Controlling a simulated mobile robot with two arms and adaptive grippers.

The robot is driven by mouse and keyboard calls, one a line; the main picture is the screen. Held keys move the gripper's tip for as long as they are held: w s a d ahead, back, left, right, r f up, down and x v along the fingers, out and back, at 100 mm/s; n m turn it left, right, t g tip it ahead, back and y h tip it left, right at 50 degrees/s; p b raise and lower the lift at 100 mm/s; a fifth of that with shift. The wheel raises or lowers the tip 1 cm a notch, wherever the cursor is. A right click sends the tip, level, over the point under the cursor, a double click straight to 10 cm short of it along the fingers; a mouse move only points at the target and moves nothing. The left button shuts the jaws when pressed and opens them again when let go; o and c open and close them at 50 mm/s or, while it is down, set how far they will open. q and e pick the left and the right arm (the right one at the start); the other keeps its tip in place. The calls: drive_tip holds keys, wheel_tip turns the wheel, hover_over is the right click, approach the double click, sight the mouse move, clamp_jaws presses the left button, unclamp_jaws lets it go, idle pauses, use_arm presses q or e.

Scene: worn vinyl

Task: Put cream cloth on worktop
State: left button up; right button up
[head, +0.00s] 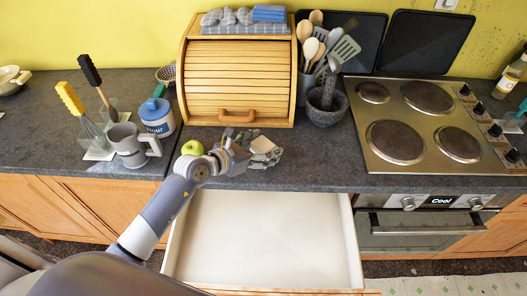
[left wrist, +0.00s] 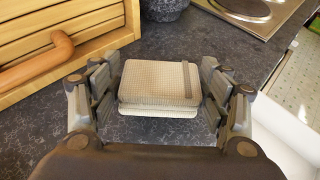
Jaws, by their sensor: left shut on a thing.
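The cream cloth (head: 264,148) is a small folded pad over the dark worktop (head: 325,162), in front of the wooden bread bin. In the left wrist view the cream cloth (left wrist: 160,84) lies between the two fingers, with a darker stripe on its right part. My left gripper (head: 252,150) is shut on it. I cannot tell whether the cloth touches the worktop or is held just above it. My right gripper is not in view.
An open, empty drawer (head: 265,235) juts out below the worktop edge. A green apple (head: 192,148) is beside my left wrist. The bread bin (head: 237,80) stands behind, a mortar (head: 326,108) and hob (head: 425,120) to the right. Worktop between cloth and hob is clear.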

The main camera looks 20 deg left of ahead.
use_arm(q)
drive_tip(key=f, duration=0.3)
drive_tip(key=shift+w+f, duration=0.1)
drive_tip(key=shift+w, duration=0.1)
drive_tip(key=shift+f, duration=0.35)
drive_tip(key=o, duration=1)
drive_tip(key=shift+c, duration=0.2)
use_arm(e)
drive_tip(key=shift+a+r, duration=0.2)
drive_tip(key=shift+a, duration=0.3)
use_arm(q)
drive_tip(key=shift+r, duration=0.1)
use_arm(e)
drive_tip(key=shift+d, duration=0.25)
